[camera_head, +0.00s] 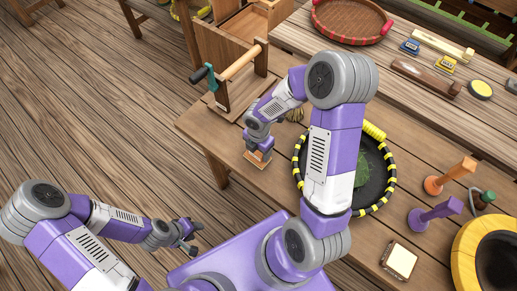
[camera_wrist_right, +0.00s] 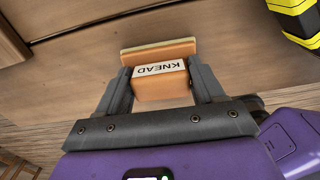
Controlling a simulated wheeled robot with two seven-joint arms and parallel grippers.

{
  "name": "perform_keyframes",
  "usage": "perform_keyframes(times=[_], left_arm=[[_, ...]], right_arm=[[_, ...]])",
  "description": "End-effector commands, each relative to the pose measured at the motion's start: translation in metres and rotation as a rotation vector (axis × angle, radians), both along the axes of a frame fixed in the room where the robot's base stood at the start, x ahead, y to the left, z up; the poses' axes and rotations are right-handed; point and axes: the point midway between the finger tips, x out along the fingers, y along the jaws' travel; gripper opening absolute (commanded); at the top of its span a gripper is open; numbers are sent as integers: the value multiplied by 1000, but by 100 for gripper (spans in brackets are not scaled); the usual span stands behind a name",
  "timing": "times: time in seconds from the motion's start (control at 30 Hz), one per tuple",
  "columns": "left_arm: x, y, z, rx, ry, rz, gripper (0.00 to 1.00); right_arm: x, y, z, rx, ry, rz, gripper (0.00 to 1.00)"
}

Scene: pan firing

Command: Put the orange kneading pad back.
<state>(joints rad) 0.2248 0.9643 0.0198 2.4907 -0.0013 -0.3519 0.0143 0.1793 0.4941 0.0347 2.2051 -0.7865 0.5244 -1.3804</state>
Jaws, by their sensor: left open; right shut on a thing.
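The orange kneading pad (camera_wrist_right: 160,86) has a white label reading KNEAD and a flat, lighter orange plate at its far end. In the right wrist view it sits between the two fingers of my right gripper (camera_wrist_right: 163,90), which is shut on it. In the head view the pad (camera_head: 258,157) is at the left front edge of the wooden table (camera_head: 222,133), below my right gripper (camera_head: 258,147). I cannot tell whether the pad touches the table. My left gripper (camera_head: 188,236) is open and empty over the floor, left of the table.
A black pan (camera_head: 372,170) with a yellow-black striped rim lies right of the pad, partly behind my right arm. A wooden stand (camera_head: 235,75) with a roller is behind. Orange (camera_head: 450,177) and purple (camera_head: 434,213) handled tools stand at the right. A red basket (camera_head: 350,20) is at the back.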

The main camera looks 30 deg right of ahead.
Motion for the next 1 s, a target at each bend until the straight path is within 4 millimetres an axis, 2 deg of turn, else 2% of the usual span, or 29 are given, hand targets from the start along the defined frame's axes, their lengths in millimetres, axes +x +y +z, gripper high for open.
perform_keyframes(times=[0.07,0.1,0.23,0.57,1.0], left_arm=[[0,0,-3,0,0,0,43],[0,0,-2,0,0,0,43],[0,0,-2,0,0,0,43],[0,0,-2,0,0,0,43],[0,0,23,0,0,0,43]], right_arm=[[0,0,-4,0,0,0,0],[0,0,-3,0,0,0,72],[0,0,-3,0,0,0,92],[0,0,1,-1,-1,0,93],[4,-1,68,0,-2,-2,93]])
